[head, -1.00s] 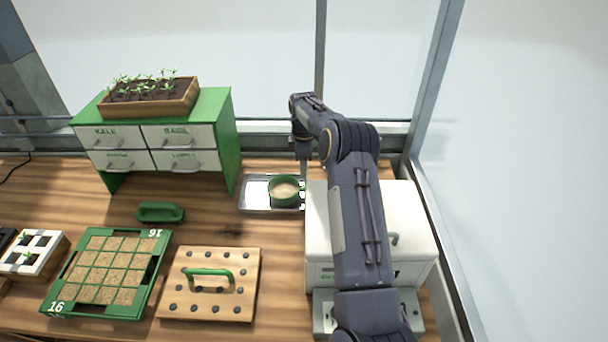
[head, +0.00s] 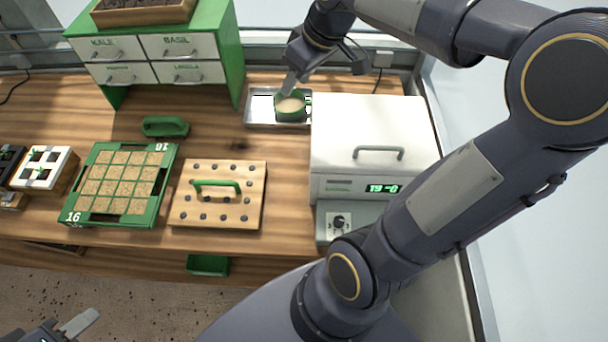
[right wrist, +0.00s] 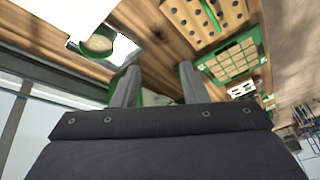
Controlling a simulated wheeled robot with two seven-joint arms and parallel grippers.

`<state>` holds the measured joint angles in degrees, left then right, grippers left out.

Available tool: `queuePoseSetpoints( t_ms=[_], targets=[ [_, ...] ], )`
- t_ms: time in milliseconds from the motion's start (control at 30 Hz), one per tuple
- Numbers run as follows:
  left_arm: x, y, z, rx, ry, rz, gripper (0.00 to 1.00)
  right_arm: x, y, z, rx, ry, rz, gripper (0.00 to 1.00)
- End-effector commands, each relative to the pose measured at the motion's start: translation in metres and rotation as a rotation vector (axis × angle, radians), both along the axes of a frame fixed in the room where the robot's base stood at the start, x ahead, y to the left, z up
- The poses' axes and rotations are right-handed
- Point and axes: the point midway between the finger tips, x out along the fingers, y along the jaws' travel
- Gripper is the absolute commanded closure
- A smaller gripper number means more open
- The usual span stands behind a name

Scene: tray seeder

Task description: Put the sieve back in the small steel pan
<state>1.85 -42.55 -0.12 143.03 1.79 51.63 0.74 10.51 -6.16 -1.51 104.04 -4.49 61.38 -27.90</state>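The green sieve (head: 290,105), round with a tan inside, sits in the small steel pan (head: 258,112) at its right end, beside the white machine. The right wrist view also shows the sieve (right wrist: 98,42) and the pan (right wrist: 125,48). My right gripper (head: 291,83) is just above and behind the sieve in the head view, apart from it as far as I can tell. In the right wrist view its fingers (right wrist: 158,84) are spread with nothing between them. My left gripper (head: 78,323) is at the bottom left, with one finger showing, away from the table objects.
A white machine (head: 372,130) with a handle stands right of the pan. A green drawer cabinet (head: 226,60) is at back left. A green seed tray (head: 160,190), a dibber board (head: 255,185) and a green-handled tool (head: 165,127) lie in front. Bare wood lies left of the pan.

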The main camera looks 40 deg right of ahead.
Motion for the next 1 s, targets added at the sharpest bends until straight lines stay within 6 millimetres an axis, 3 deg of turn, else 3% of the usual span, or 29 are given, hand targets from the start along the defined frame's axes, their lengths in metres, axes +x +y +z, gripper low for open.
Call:
queuePoseSetpoints(
  t_ms=[33,200,400,600,1000],
  targets=[
    [0.0,0.0,0.0,0.0,0.0,0.0,0.64,-0.022,0.015,0.002,0.028,-0.018,-0.034,0.6],
    [0.0,0.0,0.0,0.0,0.0,0.0,0.64,-0.088,0.061,-0.011,0.14,-0.047,-0.167,0.6],
    [0.0,0.0,0.0,0.0,0.0,0.0,0.64,-0.142,0.098,-0.04,0.247,-0.059,-0.286,0.6],
    [0.0,0.0,0.0,0.0,0.0,0.0,0.64,-0.16,0.111,-0.056,0.29,-0.059,-0.335,0.6],
    [0.0,0.0,0.0,0.0,0.0,0.0,0.64,-0.161,0.111,-0.056,0.292,-0.056,-0.337,0.6]
  ],
)
